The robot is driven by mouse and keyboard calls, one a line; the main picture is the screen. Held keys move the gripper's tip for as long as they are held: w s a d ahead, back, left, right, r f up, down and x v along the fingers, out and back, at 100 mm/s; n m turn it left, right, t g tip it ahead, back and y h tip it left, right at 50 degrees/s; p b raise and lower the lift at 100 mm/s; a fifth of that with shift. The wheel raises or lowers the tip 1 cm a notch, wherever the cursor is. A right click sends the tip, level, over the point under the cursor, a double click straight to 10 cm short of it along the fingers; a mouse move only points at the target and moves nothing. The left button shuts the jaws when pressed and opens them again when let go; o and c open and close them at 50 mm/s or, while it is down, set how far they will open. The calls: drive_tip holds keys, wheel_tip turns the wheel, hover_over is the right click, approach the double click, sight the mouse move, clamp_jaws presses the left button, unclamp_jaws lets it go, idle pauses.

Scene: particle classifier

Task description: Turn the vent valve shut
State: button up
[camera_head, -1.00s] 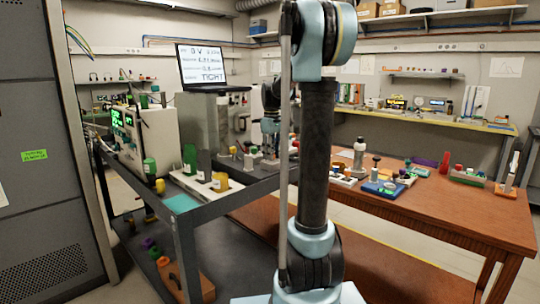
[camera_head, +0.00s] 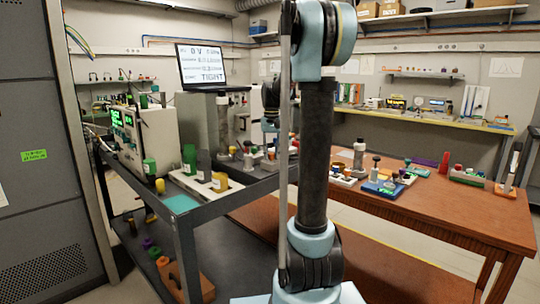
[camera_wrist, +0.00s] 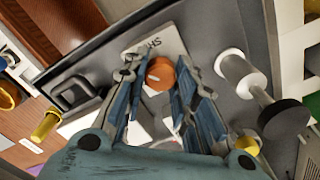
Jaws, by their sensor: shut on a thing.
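In the wrist view, my gripper (camera_wrist: 160,80) has its two blue-grey fingers closed in on both sides of a round orange knob (camera_wrist: 160,72). The knob has a small pale mark and sits beside a light plate (camera_wrist: 166,40) with dark lettering, only partly readable. I take this knob to be the vent valve; the fingers hide its sides and base. In the head view, my arm hides much of the bench, and my fingertips and the knob cannot be made out.
A white and black cylinder (camera_wrist: 240,72) stands to the right of the knob. A yellow peg (camera_wrist: 45,125) is at the left. A laptop screen (camera_head: 202,64) reads "TIGHT".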

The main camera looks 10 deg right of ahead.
drive_tip(key=m, duration=0.4)
drive_tip(key=shift+m, duration=1.8)
drive_tip(key=o, duration=1.1)
drive_tip(key=shift+c, duration=0.2)
drive_tip(key=shift+r, duration=0.1)
wheel_tip(320, 180, up, 12)
